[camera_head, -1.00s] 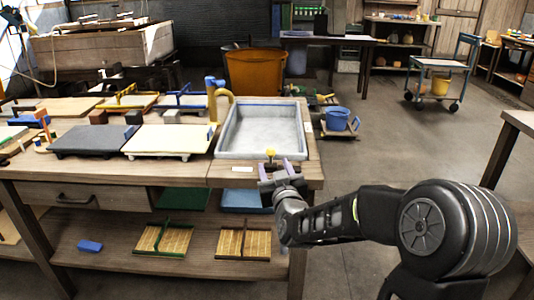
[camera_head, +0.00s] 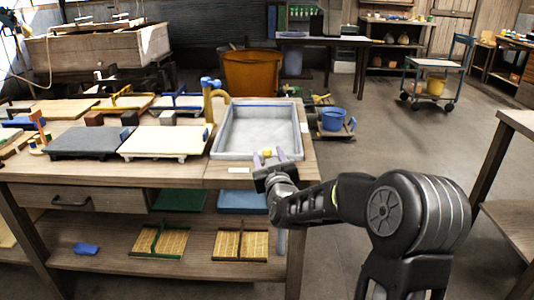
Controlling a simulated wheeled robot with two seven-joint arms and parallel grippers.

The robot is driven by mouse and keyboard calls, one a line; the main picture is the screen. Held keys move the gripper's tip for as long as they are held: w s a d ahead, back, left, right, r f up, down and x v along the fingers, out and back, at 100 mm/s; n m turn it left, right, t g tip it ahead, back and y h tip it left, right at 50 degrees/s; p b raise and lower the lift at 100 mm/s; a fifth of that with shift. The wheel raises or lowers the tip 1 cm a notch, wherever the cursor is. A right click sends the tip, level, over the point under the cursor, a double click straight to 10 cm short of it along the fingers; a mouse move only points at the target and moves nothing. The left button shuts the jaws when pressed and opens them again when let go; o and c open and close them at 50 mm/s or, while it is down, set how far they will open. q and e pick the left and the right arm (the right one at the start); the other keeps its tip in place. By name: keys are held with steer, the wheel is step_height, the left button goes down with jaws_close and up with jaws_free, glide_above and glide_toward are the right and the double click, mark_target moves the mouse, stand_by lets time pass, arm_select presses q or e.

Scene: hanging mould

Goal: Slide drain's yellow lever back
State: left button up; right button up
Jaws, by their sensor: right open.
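The yellow lever (camera_head: 266,153) shows as a small yellow knob at the front edge of the grey basin (camera_head: 258,132), which is set in the right end of the wooden workbench. My right gripper (camera_head: 267,158) is at this front edge. Its two purple fingertips stand apart, one on each side of the yellow lever as seen from here. I cannot tell whether they touch it. The drain itself is hidden. My left gripper is not in view.
A yellow tap with a blue top (camera_head: 211,95) stands at the basin's left. Two flat boards, one dark (camera_head: 88,143) and one pale (camera_head: 163,141), lie left of it. A blue bucket (camera_head: 334,119) stands behind on the right.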

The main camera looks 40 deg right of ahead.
steer(key=shift+x, duration=1.15)
steer(key=shift+c, duration=0.2)
jaws_close()
stand_by(0.4)
